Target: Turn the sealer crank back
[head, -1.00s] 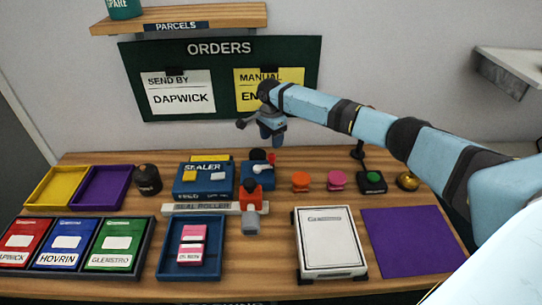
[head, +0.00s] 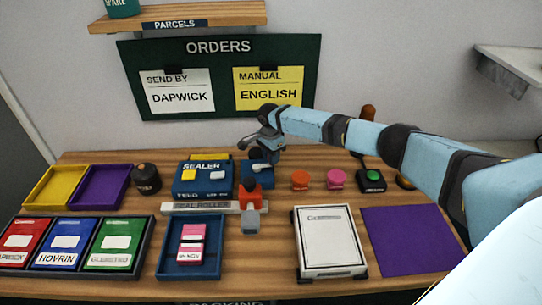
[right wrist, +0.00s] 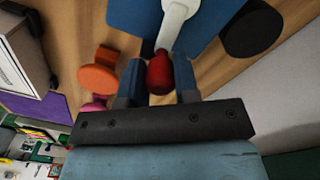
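The sealer (head: 203,180) is a blue box on the table with a yellow and a white patch on top. The crank's white arm (head: 262,168) lies on the blue block to its right. In the right wrist view the white crank arm (right wrist: 176,18) ends in a red knob (right wrist: 159,74). My right gripper (head: 268,156) is over the crank, hiding the knob in the head view. In the right wrist view the right gripper (right wrist: 158,72) is open, its fingers on either side of the knob with gaps showing. My left gripper is not in view.
An orange-red seal roller part (head: 250,195) stands just in front of the crank. Orange (head: 300,180) and pink (head: 337,179) stampers and a green button (head: 372,177) are to the right. A blue tray (head: 167,262) holds a pink packet. The purple mat (head: 410,240) is clear.

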